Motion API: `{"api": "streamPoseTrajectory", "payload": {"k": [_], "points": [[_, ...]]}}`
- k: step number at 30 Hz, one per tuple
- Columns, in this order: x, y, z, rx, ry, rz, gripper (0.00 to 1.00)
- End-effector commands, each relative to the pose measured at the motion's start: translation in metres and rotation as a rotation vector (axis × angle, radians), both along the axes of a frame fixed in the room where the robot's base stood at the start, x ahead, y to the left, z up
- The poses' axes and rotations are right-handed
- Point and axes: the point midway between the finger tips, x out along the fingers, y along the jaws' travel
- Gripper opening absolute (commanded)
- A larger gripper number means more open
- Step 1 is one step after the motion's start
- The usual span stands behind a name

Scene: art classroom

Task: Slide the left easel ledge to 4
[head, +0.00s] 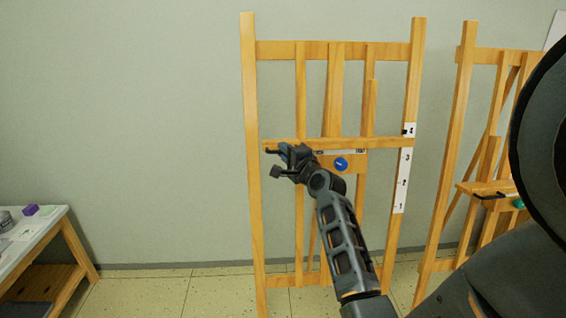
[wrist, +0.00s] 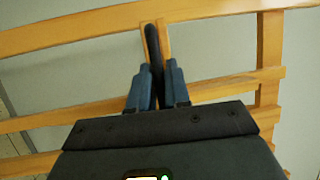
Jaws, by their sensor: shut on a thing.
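The left easel (head: 249,90) is wooden and stands against the wall. Its ledge (head: 385,143) is a horizontal bar across the frame, with a blue round knob (head: 341,164) below it. A white number scale (head: 403,185) runs up the right post, reading 1 to 4 upward. The ledge crosses it just below the 4 and above the 3; a small dark mark shows beside the 4. My gripper (head: 287,152) is at the ledge's left part. In the wrist view my gripper (wrist: 156,88) is shut on a black bar handle (wrist: 152,45). My gripper and arm hide part of the ledge.
A second easel (head: 460,110) stands to the right, its lower ledge (head: 485,188) bearing a black handle and green knob. A white-topped table (head: 45,238) with small items is at the lower left. The floor between table and left easel is clear.

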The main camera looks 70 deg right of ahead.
Motion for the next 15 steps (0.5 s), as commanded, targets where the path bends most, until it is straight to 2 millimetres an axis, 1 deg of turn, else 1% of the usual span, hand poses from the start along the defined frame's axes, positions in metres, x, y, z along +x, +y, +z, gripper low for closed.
{"api": "streamPoseTrajectory", "payload": {"k": [1,14,15], "points": [[0.0008,-0.0013,0.0079,-0.005,-0.004,0.000,0.00],[0.0011,-0.0029,0.0129,-0.009,-0.008,-0.001,0.00],[0.0011,-0.0028,0.0132,-0.010,-0.008,-0.002,0.19]]}}
